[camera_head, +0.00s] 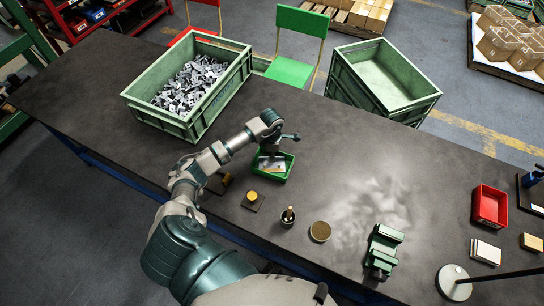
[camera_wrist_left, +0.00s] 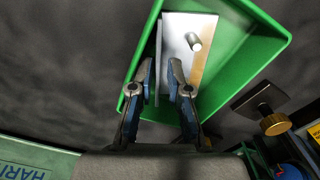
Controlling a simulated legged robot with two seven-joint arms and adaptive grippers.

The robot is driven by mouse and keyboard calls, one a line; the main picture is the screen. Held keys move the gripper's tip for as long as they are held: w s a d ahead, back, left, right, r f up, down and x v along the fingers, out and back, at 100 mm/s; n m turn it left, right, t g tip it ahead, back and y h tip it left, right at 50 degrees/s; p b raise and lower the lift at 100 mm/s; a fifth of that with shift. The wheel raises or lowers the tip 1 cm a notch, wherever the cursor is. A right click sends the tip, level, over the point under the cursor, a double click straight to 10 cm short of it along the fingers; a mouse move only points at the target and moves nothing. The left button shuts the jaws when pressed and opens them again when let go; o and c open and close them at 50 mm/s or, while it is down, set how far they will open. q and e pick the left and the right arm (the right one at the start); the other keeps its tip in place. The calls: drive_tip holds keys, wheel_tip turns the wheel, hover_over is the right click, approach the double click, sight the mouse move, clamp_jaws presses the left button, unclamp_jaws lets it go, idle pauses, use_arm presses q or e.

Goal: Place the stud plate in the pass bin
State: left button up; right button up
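A small green bin (camera_head: 289,169), which I take as the pass bin, stands on the dark table. My left gripper (camera_head: 272,150) is over it, pointing down. In the left wrist view, a pale metal plate with a round stud (camera_wrist_left: 208,62) lies inside the green bin (camera_wrist_left: 262,32). The left gripper (camera_wrist_left: 161,72) has its fingertips apart at the plate's left side, with a gap between them. A thin pale edge shows in that gap; whether it touches a finger I cannot tell. My right gripper is not in view.
A large green crate (camera_head: 172,122) of metal parts stands back left; an empty green crate (camera_head: 347,78) is beyond the table. A knobbed block (camera_head: 253,203), a dark pot (camera_head: 288,219), a round disc (camera_head: 320,231), a green fixture (camera_head: 383,252) and a red bin (camera_head: 490,188) are nearby.

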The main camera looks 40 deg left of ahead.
use_arm(q)
wheel_tip(320, 180, up, 11)
drive_tip(key=shift+a, duration=0.15)
idle(0.6)
